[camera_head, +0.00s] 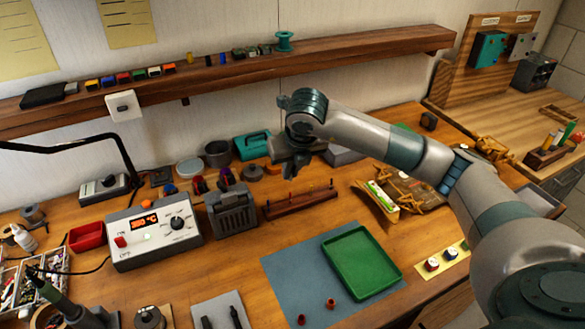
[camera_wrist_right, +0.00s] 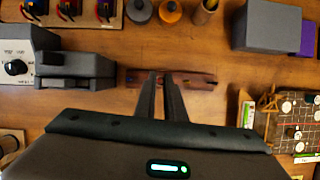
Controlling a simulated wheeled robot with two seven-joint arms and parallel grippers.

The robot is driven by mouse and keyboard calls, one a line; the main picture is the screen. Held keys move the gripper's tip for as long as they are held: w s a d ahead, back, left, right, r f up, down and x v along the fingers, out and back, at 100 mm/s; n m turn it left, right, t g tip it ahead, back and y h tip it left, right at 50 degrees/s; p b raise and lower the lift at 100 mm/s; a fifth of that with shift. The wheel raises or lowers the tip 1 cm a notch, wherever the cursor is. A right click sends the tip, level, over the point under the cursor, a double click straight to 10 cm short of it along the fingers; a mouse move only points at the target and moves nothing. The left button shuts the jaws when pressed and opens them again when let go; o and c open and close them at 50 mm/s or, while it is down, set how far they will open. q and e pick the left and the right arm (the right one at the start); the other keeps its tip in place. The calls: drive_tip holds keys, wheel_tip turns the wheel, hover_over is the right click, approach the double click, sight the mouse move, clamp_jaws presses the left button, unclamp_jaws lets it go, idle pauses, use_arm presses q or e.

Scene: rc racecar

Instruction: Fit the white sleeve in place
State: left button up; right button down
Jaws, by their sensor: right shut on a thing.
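My right gripper (camera_head: 292,172) points down above a dark reddish wooden strip (camera_head: 285,208) with several small upright pegs. In the right wrist view its two fingers (camera_wrist_right: 165,78) are close together in front of that strip (camera_wrist_right: 200,77). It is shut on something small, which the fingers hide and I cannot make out. I cannot pick out the white sleeve in either view. A flat, low car-like assembly (camera_head: 418,193) lies to the right of the strip, with a green and white block (camera_head: 382,195) beside it. My left gripper is not in view.
A grey station with a red display (camera_head: 152,238) and a grey slotted holder (camera_head: 231,212) stand left of the strip. A green tray (camera_head: 360,262) lies on a blue-grey mat (camera_head: 295,275) in front, with two small reddish pieces. A wooden shelf (camera_head: 230,73) runs along the wall behind.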

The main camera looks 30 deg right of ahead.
drive_tip(key=shift+f+b, duration=0.4)
drive_tip(key=shift+f, duration=0.75)
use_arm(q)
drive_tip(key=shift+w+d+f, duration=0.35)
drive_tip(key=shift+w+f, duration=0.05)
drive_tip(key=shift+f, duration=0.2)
use_arm(e)
drive_tip(key=shift+d+f, duration=0.1)
drive_tip(key=shift+f, duration=0.9)
use_arm(q)
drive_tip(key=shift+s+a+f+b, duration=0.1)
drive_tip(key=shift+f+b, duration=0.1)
drive_tip(key=shift+b, duration=0.25)
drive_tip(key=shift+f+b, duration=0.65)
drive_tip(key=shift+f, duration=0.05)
use_arm(e)
drive_tip(key=shift+f, duration=0.15)
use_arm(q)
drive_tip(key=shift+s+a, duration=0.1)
